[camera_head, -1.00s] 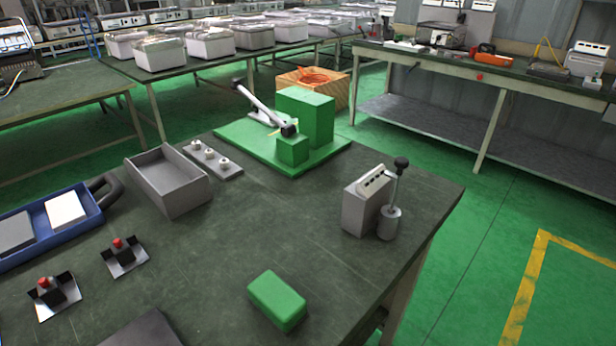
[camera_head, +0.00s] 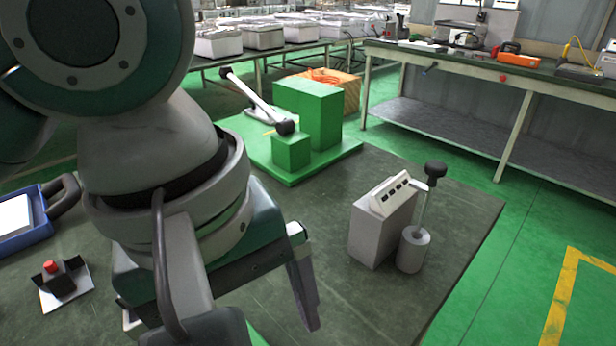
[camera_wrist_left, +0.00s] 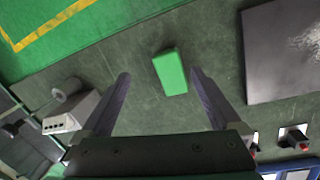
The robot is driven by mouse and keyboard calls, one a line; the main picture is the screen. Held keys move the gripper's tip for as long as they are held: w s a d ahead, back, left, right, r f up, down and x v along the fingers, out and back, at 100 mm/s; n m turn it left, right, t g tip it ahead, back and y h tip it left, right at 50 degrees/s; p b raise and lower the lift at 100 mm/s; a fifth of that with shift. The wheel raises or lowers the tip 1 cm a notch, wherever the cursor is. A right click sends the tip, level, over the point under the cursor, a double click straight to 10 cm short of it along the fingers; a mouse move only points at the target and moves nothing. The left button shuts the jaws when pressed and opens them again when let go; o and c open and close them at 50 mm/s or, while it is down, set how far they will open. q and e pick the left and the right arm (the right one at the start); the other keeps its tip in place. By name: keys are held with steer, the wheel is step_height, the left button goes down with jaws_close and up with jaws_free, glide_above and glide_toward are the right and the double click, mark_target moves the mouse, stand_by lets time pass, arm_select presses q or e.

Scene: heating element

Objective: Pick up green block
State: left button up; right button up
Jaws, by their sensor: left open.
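The green block (camera_wrist_left: 171,72) lies on the dark table in the left wrist view, in the gap between my left fingertips as seen from there. In the head view it is almost wholly hidden behind my left arm, with only a green sliver at the bottom edge. My left gripper (camera_wrist_left: 160,76) is open and empty over the table. One of its fingers shows in the head view, pointing down. The block appears to lie below the fingertips, not touched by them. My right gripper is not in view.
A grey box with a switch panel (camera_head: 382,228) and a cylinder with a black-knobbed lever (camera_head: 413,250) stand right of my gripper. A green fixture (camera_head: 310,166) stands behind. A dark plate (camera_wrist_left: 282,50) lies right of the block in the wrist view. A red-button unit (camera_head: 62,282) is at left.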

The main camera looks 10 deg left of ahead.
arm_select(q)
steer(key=shift+w+a+f+n+y+b, duration=0.1)
steer(key=shift+w+a+n+y+b, duration=0.1)
steer(key=shift+w+a+n+y, duration=0.3)
steer(key=shift+w+a+f+n+y+b, duration=0.1)
steer(key=shift+w+a+n+y+b, duration=0.2)
steer(key=shift+a+n, duration=0.4)
steer(key=shift+w+a+f+n, duration=0.15)
steer(key=shift+a+f+n, duration=0.05)
steer(key=shift+n, duration=0.1)
step_height(320, 180, down, 4)
steer(key=shift+f+b, duration=0.1)
steer(key=shift+b, duration=0.45)
steer(key=f, duration=0.1)
steer(key=f+b, duration=0.1)
steer(key=f, duration=0.3)
steer(key=shift+w+d+f, duration=0.1)
steer(key=shift+w+d, duration=0.05)
steer(key=shift+w, duration=0.15)
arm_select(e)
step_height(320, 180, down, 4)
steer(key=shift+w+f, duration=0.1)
arm_select(q)
jaws_close()
step_height(320, 180, up, 20)
steer(key=p, duration=0.5)
steer(key=shift+p, duration=0.3)
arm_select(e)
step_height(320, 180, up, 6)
